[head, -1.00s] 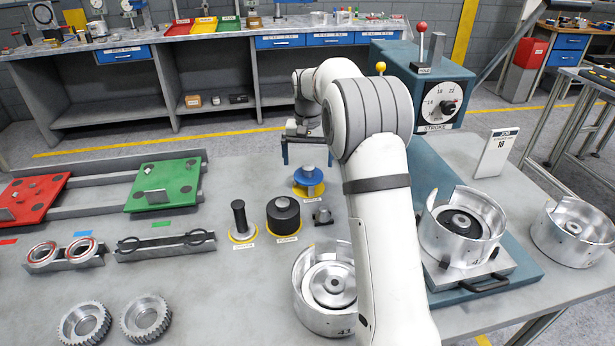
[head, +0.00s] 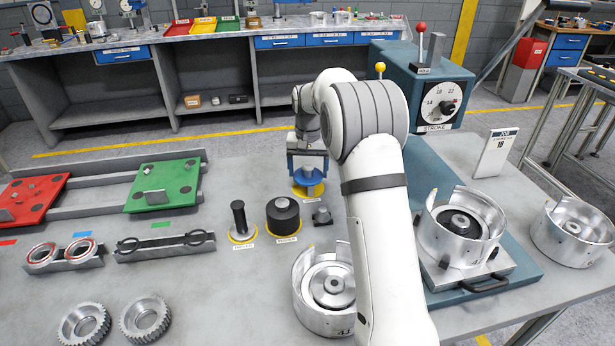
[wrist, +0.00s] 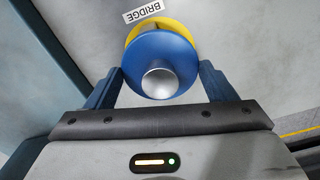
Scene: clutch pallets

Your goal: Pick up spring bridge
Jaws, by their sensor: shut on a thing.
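The spring bridge is a blue round piece (wrist: 160,65) with a silver knob on top. It stands on a yellow round base (wrist: 135,33) beside a label reading BRIDGE in the wrist view. My gripper (wrist: 160,80) has its two blue fingers on either side of the blue piece, shut on it.
A black cylinder (head: 283,215), a black-handled tool (head: 240,219) and a small dark block (head: 322,215) stand nearby. A silver drum (head: 325,290) is in front, partly behind my arm. A blue press (head: 425,85) stands at the back right. Green (head: 165,183) and red plates lie left.

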